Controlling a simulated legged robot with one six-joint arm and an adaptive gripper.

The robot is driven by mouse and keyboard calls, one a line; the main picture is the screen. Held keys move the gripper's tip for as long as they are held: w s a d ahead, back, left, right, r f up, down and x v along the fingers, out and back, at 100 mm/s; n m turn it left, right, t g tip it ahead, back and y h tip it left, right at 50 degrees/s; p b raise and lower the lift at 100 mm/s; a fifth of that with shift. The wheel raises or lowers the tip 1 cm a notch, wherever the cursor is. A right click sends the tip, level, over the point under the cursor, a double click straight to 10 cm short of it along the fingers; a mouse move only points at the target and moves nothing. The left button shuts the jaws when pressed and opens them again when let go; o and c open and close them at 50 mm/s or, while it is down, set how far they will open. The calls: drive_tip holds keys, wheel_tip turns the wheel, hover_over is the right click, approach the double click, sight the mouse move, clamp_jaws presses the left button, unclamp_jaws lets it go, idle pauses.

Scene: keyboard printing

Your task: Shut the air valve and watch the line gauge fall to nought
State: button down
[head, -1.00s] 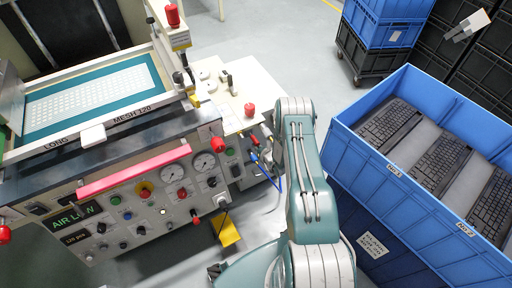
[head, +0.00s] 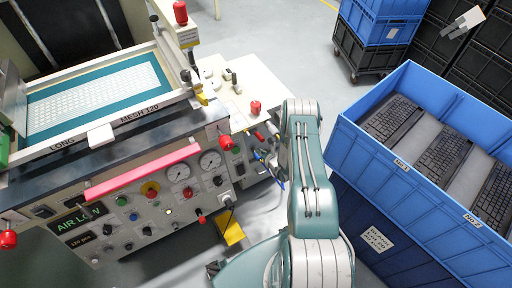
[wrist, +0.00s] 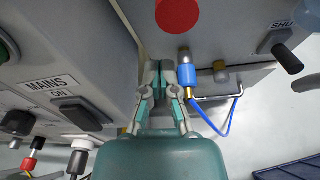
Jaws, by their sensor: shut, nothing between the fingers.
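In the wrist view my gripper (wrist: 167,72) is shut and empty, its fingertips close to the machine's grey side. Right of it are a brass and blue fitting (wrist: 190,72) and a blue hose (wrist: 229,117). A black lever handle (wrist: 287,58), probably the air valve, sits farther right beside a label reading "SHU", cut off by the frame. The gripper is apart from this lever. In the head view two round white gauges, left (head: 179,171) and right (head: 210,162), sit on the front panel. Their needles are too small to read. My arm hides the gripper there.
A red knob (wrist: 178,14) juts out just above the gripper. A "MAINS ON" switch (wrist: 78,112) is on the left face. A blue crate of keyboards (head: 394,183) stands right of my arm. A green sign (head: 80,219) appears to read "AIR LOW".

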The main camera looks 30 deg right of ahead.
sight(259, 136)
drive_tip(key=d+v, duration=0.2)
drive_tip(key=v, duration=0.6)
wheel_tip(259, 136, down, 6)
drive_tip(key=s+d+n+t, duration=0.2)
drive_tip(key=n+t, duration=0.2)
drive_tip(key=t, duration=0.1)
drive_tip(key=w+a+r, duration=0.2)
drive_tip(key=w+r, duration=0.2)
drive_tip(key=w, duration=0.7)
drive_tip(key=shift+r, duration=0.3)
